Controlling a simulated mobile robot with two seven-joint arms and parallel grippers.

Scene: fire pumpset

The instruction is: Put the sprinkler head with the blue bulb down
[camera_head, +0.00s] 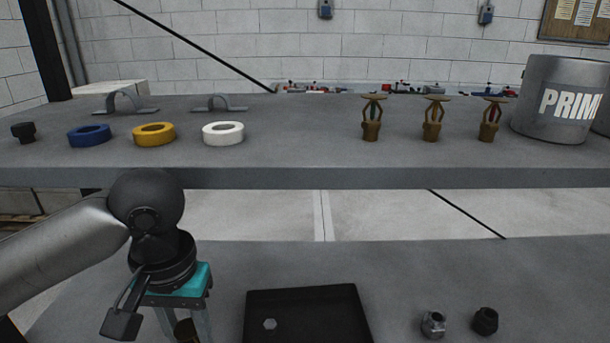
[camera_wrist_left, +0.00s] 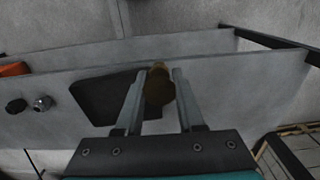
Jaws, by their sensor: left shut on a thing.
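My left gripper (camera_head: 188,330) points down at the lower left of the head view, shut on a brass sprinkler head (camera_head: 185,331). Only part of the held head shows there, at the bottom edge. In the left wrist view the sprinkler head (camera_wrist_left: 158,88) sits between the two fingers of the left gripper (camera_wrist_left: 158,92). Its bulb colour cannot be made out. Three more brass sprinkler heads stand upright in a row on the raised shelf: left (camera_head: 371,120), middle (camera_head: 432,120) and right (camera_head: 489,120). My right gripper is not in view.
Two fittings (camera_head: 433,324) (camera_head: 485,320) stand further right. Blue (camera_head: 89,142), yellow (camera_head: 154,140) and white (camera_head: 223,140) tape rolls and a grey bucket (camera_head: 555,128) stand on the shelf.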

